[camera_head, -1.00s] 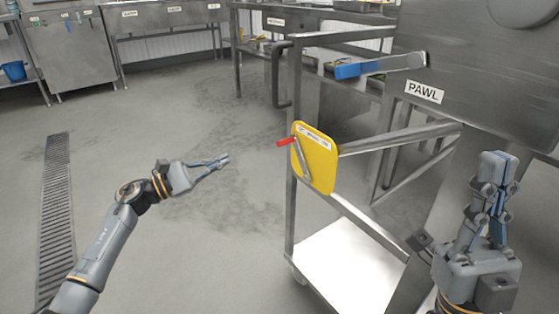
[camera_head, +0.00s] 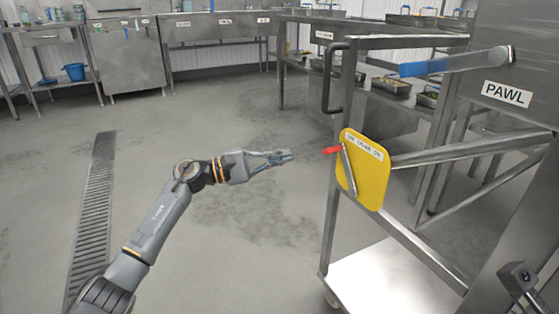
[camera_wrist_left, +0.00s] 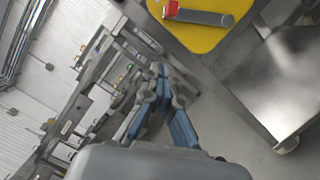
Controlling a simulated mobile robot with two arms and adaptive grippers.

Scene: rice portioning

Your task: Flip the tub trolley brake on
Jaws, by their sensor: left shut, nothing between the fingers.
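The tub trolley (camera_head: 334,190) is a steel frame on casters at the right of the head view. A yellow brake plate (camera_head: 372,172) is fixed to its near upright. A metal brake lever with a red tip (camera_head: 333,150) lies on the plate, the red end at the upper left. The plate and red tip (camera_wrist_left: 170,9) also show at the top of the left wrist view. My left gripper (camera_head: 288,156) is shut and empty, left of the red tip and apart from it, at about its height. My right gripper is outside the head view.
A blue-handled lever (camera_head: 428,67) sits above the plate by a "PAWL" label (camera_head: 507,94). The trolley's black push handle (camera_head: 328,80) projects to the left. Benches and a blue bucket (camera_head: 74,72) stand behind. The floor around my left arm is clear.

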